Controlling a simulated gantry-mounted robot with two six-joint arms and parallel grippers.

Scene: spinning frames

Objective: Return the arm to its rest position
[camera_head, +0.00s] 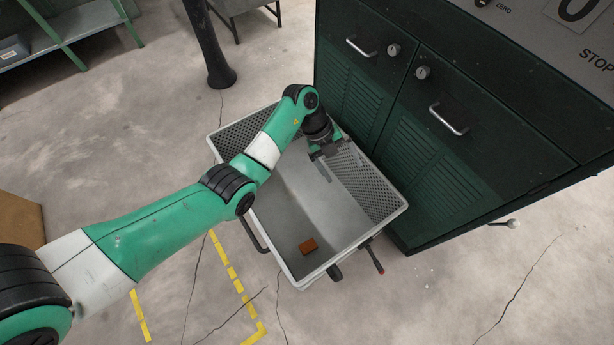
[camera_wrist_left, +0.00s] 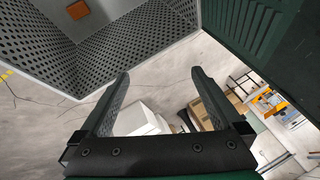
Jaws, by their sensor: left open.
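My left arm (camera_head: 160,226) reaches in from the left of the head view, over a grey crate with perforated walls. My left gripper (camera_head: 332,172) is over the far right part of the crate, by the cabinet. In the left wrist view my left gripper (camera_wrist_left: 158,85) has its two fingers spread apart, with nothing between them. An orange-brown block (camera_head: 308,246) lies on the crate floor near its front corner, away from the gripper. The block also shows in the left wrist view (camera_wrist_left: 77,10). My right gripper is in neither view.
The grey crate (camera_head: 372,232) stands against a dark green cabinet (camera_head: 440,150) with handles and louvred doors. A dark post (camera_head: 220,75) stands behind the crate. A green shelf (camera_head: 85,28) is at the upper left. Bare floor lies at the front right.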

